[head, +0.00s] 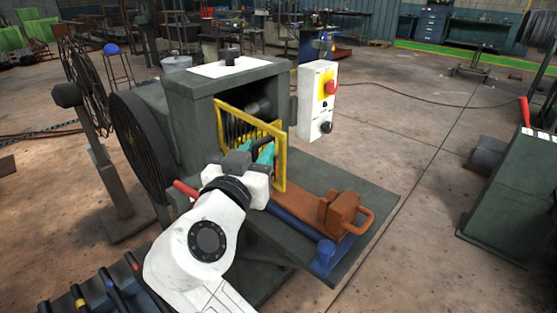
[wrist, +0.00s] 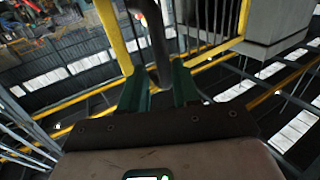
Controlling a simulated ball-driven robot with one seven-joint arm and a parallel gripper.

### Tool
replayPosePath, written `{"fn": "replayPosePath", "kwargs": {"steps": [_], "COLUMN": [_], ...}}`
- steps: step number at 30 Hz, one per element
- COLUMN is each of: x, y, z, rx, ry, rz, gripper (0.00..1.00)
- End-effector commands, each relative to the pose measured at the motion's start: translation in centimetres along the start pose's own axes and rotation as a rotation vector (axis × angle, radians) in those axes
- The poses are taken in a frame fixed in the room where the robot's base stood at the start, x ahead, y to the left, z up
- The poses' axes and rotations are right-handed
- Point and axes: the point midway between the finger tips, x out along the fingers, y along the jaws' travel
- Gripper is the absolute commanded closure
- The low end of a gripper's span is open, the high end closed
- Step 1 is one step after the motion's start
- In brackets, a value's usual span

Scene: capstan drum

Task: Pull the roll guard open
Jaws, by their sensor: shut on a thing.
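The roll guard is a yellow frame with dark bars (head: 281,180), standing upright at the mouth of the grey machine housing (head: 190,112). Its right side stands out from the housing, and part of the dark roll (head: 262,106) shows above it. My gripper (head: 265,154) has teal fingers and is at the near side of the guard; my wrist hides the guard's lower left. In the wrist view, my gripper (wrist: 159,84) is shut on a dark upright handle (wrist: 158,42) between its fingers, with the yellow frame (wrist: 113,35) close beyond.
An orange clamp-like block (head: 340,209) with a loop handle lies on the blue-edged bed right of the guard. A control box (head: 318,100) with a red knob stands behind it. A spoked wheel (head: 140,150) is at left. Floor at right is clear before a green cabinet (head: 510,200).

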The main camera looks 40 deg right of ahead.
Motion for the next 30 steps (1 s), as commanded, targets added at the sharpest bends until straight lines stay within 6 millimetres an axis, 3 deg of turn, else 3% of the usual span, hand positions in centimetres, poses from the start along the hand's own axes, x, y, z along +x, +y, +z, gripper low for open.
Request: {"fn": "replayPosePath", "kwargs": {"steps": [1,6,26,27,30], "x": [-0.7,-1.6,-2.0,-2.0,-2.0], "y": [-2.1,-3.1,-3.5,-3.5,-3.5], "z": [0.0,-0.2,-0.4,-0.4,-0.3], "rx": [-0.004,-0.005,-0.008,-0.008,-0.007], "ry": [0.008,0.007,0.005,0.004,0.004], "rz": [-0.026,0.048,0.113,0.113,0.113], "gripper": [1.0,1.0,1.0,0.65,0.65]}}
